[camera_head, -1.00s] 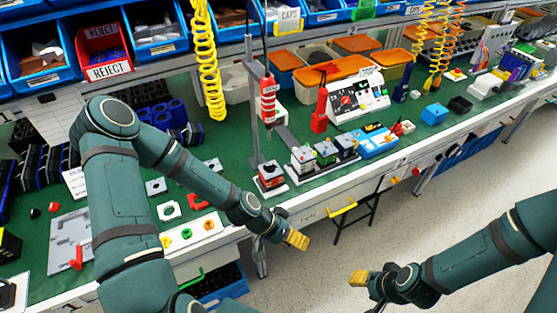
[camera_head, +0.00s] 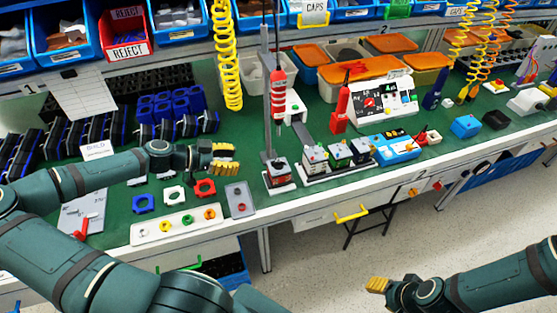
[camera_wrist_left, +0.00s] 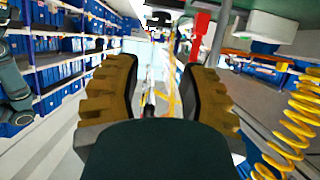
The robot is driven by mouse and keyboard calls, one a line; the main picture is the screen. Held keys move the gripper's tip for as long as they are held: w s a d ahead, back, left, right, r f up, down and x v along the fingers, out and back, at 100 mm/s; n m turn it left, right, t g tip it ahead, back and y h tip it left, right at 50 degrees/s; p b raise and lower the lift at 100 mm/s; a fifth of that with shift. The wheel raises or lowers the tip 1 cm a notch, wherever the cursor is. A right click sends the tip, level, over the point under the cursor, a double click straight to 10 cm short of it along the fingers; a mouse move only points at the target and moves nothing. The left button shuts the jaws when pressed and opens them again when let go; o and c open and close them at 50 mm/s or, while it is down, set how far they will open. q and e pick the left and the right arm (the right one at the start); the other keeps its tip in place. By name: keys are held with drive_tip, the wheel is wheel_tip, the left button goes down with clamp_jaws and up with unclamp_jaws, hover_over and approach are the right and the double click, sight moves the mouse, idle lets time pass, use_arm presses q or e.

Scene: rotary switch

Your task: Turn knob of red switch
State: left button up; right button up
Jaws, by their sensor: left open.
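I cannot tell which one is the red switch. My left gripper (camera_head: 226,159) is open and empty above the bench, behind these pieces. Its yellow fingers are spread in the left wrist view (camera_wrist_left: 158,92). My right gripper (camera_head: 377,285) is over the floor; its opening is unclear.
Blue and white hexagonal pieces (camera_head: 144,204) lie left of the red one. A grey stand (camera_head: 267,110) with a hanging red tool rises at the right of my left gripper. A yellow coiled hose (camera_head: 226,60) hangs behind it. Blue bins line the back.

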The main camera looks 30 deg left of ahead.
sight(277, 161)
use_arm(q)
drive_tip(key=b+x, duration=0.1)
drive_tip(key=x, duration=1.2)
drive_tip(key=shift+w+d+f+b, duration=0.1)
drive_tip(key=shift+w+d+b, duration=0.1)
drive_tip(key=shift+b, duration=0.15)
clamp_jaws()
